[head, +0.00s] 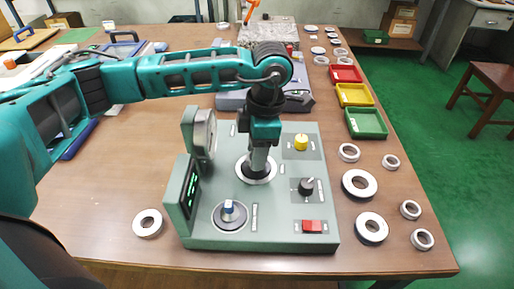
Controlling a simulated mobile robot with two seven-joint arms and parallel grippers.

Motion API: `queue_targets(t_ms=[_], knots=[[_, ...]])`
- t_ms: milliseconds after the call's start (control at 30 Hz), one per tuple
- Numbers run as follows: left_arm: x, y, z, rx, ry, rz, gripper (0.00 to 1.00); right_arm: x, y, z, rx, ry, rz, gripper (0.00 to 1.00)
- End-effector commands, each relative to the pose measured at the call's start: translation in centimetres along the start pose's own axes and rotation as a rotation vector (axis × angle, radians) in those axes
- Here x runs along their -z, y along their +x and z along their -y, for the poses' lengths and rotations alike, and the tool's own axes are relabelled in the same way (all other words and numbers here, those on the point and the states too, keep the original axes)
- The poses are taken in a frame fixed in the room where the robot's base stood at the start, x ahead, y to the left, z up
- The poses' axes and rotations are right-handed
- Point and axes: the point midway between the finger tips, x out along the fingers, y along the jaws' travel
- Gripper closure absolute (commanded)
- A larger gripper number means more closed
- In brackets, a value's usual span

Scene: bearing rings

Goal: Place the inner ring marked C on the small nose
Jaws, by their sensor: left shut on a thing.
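My left gripper (258,168) points straight down over the grey-green test fixture (282,238). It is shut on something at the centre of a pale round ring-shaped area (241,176). The fingers hide most of that spot, so I cannot tell what is held or whether it touches the fixture. In front, a blue-topped post (228,207) stands on a dark round disc. I cannot tell which part is the small nose. Several loose metal rings lie on the table, including a small one (349,152) and a large one (359,183). No letter marks are readable. My right gripper is not in view.
The fixture carries a yellow knob (301,142), a black knob (306,186), a red switch (312,226), a gauge (204,134) and a green-lit display (189,190). Red, yellow and green trays (367,135) stand at the right edge. A single ring (148,222) lies left of the fixture.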

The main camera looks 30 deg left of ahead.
Motion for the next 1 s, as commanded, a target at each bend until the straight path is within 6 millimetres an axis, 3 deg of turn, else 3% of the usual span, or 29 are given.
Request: queue_targets(t_ms=[567,600,900,1000], knots=[[-0.2,1.9,0.0,0.0,0.0,0.0,0.88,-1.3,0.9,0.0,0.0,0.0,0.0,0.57],[-0.2,1.9,0.0,0.0,0.0,0.0,0.56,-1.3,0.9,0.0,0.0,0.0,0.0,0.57],[-0.2,1.8,0.0,0.0,0.0,0.0,0.28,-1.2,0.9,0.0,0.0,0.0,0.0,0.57],[-0.2,1.8,0.0,0.0,0.0,0.0,0.28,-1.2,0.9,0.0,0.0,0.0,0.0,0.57]])
